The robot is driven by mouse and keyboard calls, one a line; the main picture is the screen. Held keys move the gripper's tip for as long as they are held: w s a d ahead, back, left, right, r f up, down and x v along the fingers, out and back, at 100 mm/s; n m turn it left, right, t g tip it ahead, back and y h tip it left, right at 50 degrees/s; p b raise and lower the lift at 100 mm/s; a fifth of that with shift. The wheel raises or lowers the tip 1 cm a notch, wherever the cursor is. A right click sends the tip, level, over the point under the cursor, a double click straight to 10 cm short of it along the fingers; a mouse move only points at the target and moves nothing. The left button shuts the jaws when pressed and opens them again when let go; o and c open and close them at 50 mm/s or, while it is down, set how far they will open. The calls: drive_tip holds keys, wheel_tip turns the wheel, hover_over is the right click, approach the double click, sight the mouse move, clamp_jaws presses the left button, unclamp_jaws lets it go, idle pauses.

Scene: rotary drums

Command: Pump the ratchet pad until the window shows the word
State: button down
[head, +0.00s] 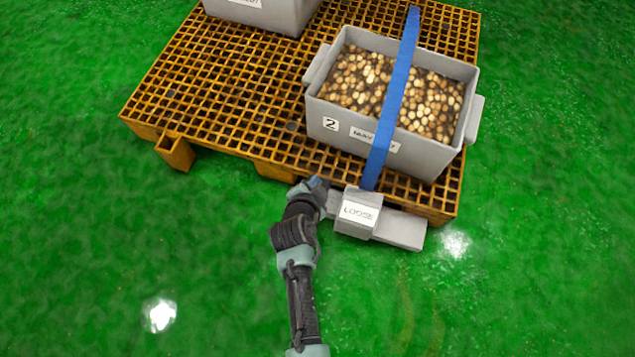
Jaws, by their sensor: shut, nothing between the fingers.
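The ratchet block (353,228) is a light grey box at the front edge of the yellow pallet. Its white window (359,212) shows the word "LOOSE". A flat grey bar (402,230) sticks out from the block to the right, and a smaller grey part shows on its left, partly hidden by my arm. A blue strap (397,93) runs from the block up and over the grey bin. My gripper (316,186) is at the left of the block, close to the grey part there; I cannot tell whether it touches. It is shut and looks empty.
The grey bin (319,112) marked 2, full of brown and tan round pieces, stands on the yellow grid pallet (215,95). Another grey bin (277,17) is at the top edge. Green floor (90,240) around the pallet is clear.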

drive_tip(key=shift+f, duration=0.1)
drive_tip(key=shift+f+b, duration=0.35)
drive_tip(key=shift+b, duration=0.05)
drive_tip(key=shift+f+b, duration=1.6)
drive_tip(key=shift+f, duration=0.15)
idle(1.4)
drive_tip(key=shift+s+r, duration=0.1)
drive_tip(key=shift+r, duration=0.05)
drive_tip(key=shift+r+p, duration=1.85)
drive_tip(key=shift+r, duration=0.1)
wheel_tip(320, 180, up, 5)
drive_tip(key=p, duration=0.4)
drive_tip(key=shift+r, duration=0.1)
